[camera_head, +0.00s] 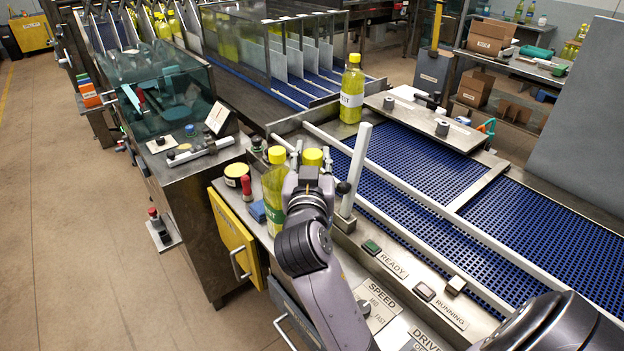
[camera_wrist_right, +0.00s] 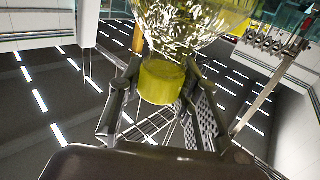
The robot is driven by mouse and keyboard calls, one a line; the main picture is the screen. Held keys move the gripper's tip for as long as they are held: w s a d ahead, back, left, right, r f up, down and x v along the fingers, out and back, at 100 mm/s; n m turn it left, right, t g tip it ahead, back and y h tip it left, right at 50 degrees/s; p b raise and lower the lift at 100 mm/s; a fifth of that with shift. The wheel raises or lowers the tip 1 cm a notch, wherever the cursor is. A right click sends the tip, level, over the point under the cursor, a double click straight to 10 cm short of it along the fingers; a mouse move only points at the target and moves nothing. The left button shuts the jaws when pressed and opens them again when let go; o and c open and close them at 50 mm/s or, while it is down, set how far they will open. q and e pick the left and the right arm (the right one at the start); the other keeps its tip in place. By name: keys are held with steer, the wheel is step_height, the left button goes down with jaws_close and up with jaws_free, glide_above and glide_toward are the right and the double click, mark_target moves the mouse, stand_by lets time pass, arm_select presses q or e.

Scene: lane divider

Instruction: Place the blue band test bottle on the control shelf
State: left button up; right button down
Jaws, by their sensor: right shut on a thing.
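My right gripper (camera_head: 308,188) is over the steel ledge beside the conveyor, shut on a bottle whose yellow cap (camera_head: 312,157) shows just past it. In the right wrist view the gripper (camera_wrist_right: 160,110) has its fingers on both sides of the yellow cap (camera_wrist_right: 162,82) and the clear yellow-green bottle (camera_wrist_right: 195,22). Any band on this bottle is hidden. Another yellow-capped bottle (camera_head: 274,190) with a green label stands upright just left of the gripper. A third bottle (camera_head: 351,88), with a white lettered label, stands at the conveyor's far end. My left gripper is out of view.
A metal post (camera_head: 356,168) stands right of the gripper. The blue conveyor (camera_head: 420,160) is largely clear. Buttons line its near edge.

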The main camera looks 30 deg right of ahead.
steer(key=shift+f, duration=0.9)
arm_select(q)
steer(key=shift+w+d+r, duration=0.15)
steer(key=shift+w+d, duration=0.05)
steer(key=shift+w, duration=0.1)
arm_select(e)
step_height(320, 180, down, 4)
steer(key=shift+r, duration=0.2)
steer(key=shift+f, duration=0.1)
steer(key=c, duration=1.6)
jaws_free()
steer(key=shift+f, duration=0.1)
steer(key=o, duration=0.4)
